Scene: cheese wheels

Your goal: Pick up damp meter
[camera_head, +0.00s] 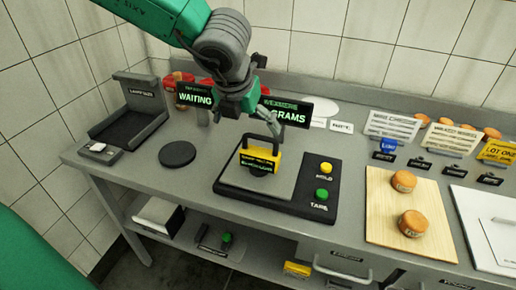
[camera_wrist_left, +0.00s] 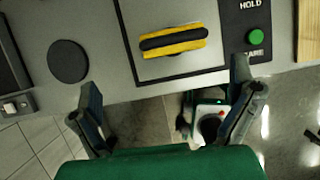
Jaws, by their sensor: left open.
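A yellow block with a black handle (camera_head: 260,160) stands upright on the plate of the scale (camera_head: 228,177). Its label is too small to read surely, so I cannot confirm it is the damp meter. In the left wrist view the yellow block (camera_wrist_left: 172,43) lies beyond the fingertips, with its handle across its top. My left gripper (camera_head: 262,119) is above and slightly behind the block, apart from it in the head view. In the left wrist view my left gripper (camera_wrist_left: 165,112) has its fingers spread wide with nothing between them. My right gripper is not in view.
A round black disc (camera_head: 177,154) and a dark tray (camera_head: 128,115) are left of the scale. Display signs (camera_head: 286,111) stand behind it. A wooden board (camera_head: 383,205) with two cheese wheels is at right. A white-and-green device (camera_wrist_left: 210,112) shows below the counter edge.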

